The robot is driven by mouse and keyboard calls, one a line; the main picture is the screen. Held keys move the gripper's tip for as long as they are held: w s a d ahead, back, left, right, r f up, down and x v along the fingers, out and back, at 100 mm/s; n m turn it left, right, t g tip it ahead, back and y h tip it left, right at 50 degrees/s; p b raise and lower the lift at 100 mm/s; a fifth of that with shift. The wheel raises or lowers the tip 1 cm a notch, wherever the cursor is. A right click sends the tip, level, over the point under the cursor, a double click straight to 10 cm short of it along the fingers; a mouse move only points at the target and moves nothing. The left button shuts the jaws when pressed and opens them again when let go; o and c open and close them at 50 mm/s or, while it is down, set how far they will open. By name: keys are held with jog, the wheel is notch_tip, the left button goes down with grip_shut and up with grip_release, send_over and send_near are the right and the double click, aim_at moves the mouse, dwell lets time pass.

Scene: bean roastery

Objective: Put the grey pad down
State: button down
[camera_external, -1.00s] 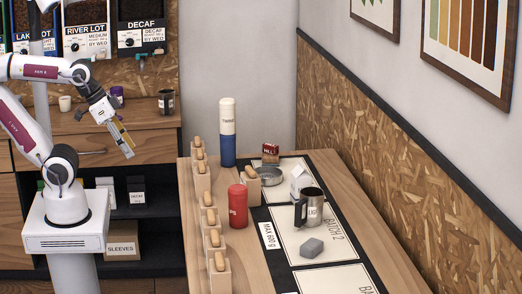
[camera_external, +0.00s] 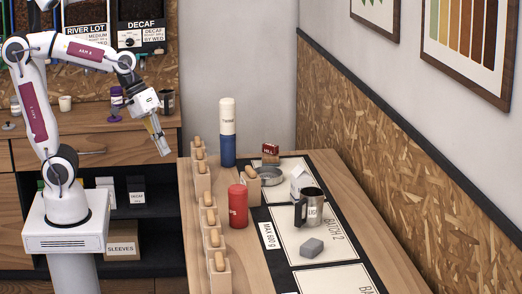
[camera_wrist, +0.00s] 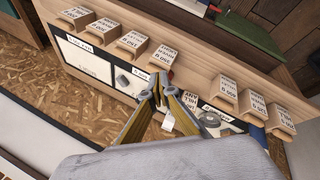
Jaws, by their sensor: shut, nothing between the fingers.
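The grey pad (camera_external: 312,248) is a small block lying on the panel marked BATCH 2 on the table mat, just in front of the steel mug (camera_external: 312,208). In the wrist view a small grey shape (camera_wrist: 122,79) on a white panel looks like the same pad. My gripper (camera_external: 162,150) is shut and empty, pointing down in the air left of the table's far left corner, well away from the pad. In the wrist view its yellowish fingers (camera_wrist: 161,92) meet near the middle and hide part of the mat.
A red canister (camera_external: 238,206) and a blue-and-white bottle (camera_external: 228,132) stand on the table. A row of wooden blocks (camera_external: 210,222) lines its left side. A shallow metal pan (camera_external: 270,176) and a white carton (camera_external: 299,182) stand behind the mug. The front panel (camera_external: 335,279) is bare.

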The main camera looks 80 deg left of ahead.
aim_at(314, 248)
jog(key=w+d+f+n+h, duration=0.1)
jog(key=w+f+n, duration=0.3)
jog(key=w, duration=0.5)
jog(key=w+d+f+n+h, duration=0.2)
jog(key=w+d+f+n, duration=0.2)
jog(key=w+n, duration=0.4)
jog(key=w+d+f+n+h, duration=0.1)
jog(key=w+d+f+n, duration=0.2)
jog(key=w, duration=0.9)
notch_tip(314, 248, down, 4)
jog(key=n, duration=0.3)
jog(key=shift+w+r+h, duration=0.25)
jog(key=shift+h, duration=0.15)
jog(key=x, duration=1)
jog(key=shift+w+d+f, duration=0.1)
jog(key=shift+w, duration=0.05)
jog(key=shift+w+d, duration=0.5)
jog(key=shift+d, duration=0.35)
jog(key=shift+w+d, duration=0.45)
jog(key=shift+d, duration=0.3)
jog(key=shift+w+d, duration=0.65)
jog(key=shift+d, duration=0.4)
jog(key=shift+w+d, duration=0.7)
jog(key=shift+d, duration=0.35)
jog(key=shift+w+d, duration=0.65)
jog(key=shift+d, duration=0.4)
